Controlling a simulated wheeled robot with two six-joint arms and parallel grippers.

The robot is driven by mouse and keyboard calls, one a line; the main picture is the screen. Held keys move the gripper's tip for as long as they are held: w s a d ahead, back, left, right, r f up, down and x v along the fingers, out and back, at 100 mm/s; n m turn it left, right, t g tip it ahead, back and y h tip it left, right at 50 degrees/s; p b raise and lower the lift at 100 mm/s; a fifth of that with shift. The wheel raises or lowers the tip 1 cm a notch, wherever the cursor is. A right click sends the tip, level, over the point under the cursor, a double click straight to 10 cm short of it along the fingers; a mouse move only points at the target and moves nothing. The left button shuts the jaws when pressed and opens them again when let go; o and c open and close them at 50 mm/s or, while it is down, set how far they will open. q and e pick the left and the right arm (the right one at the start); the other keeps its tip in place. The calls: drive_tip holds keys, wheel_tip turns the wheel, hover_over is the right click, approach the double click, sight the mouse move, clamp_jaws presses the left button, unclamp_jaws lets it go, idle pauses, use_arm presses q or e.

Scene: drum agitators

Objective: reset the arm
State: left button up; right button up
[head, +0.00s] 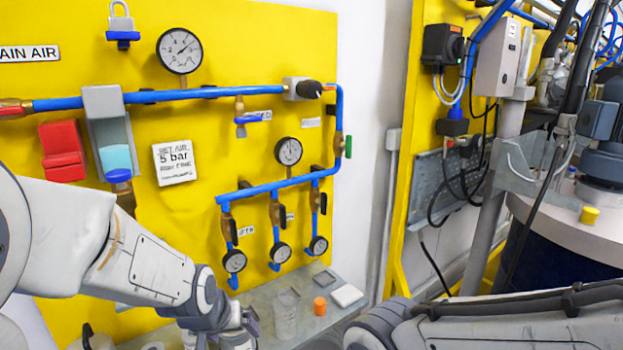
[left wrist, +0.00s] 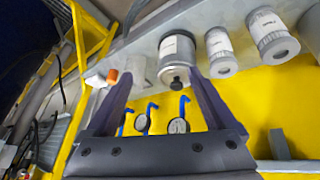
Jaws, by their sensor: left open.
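My left arm comes in from the left in the head view, in front of the yellow panel (head: 100,220). Its wrist end is low, above the grey shelf (head: 325,285), and the fingers are not clear there. In the left wrist view my left gripper (left wrist: 160,76) is open, with two dark fingers apart and nothing held between them. A grey labelled canister (left wrist: 177,58) shows beyond the fingertips. My right arm lies across the bottom right of the head view, and its gripper is out of the picture.
The panel carries blue pipes (head: 210,92), a large gauge (head: 179,51) and several smaller gauges. On the shelf are an orange cap (head: 320,306), a white block (head: 346,295) and a clear jar (head: 286,316). A large drum (head: 565,245) stands at the right.

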use_arm(q)
drive_tip(key=s+a+f+m+g, duration=0.1)
drive_tip(key=s+a+f+g, duration=0.25)
drive_tip(key=s, duration=0.45)
drive_tip(key=s+d+r+m+g, duration=0.1)
drive_tip(key=s+d+r+m, duration=0.2)
drive_tip(key=s+d, duration=0.4)
drive_tip(key=s+d+r+m+g, duration=0.1)
drive_tip(key=s+d+r+m, duration=0.1)
drive_tip(key=s+d+m, duration=0.2)
drive_tip(key=s+d, duration=0.2)
drive_tip(key=s, duration=0.1)
drive_tip(key=shift+d+r+m, duration=0.35)
drive_tip(key=shift+r+m, duration=0.05)
drive_tip(key=shift+c, duration=0.3)
idle(2.1)
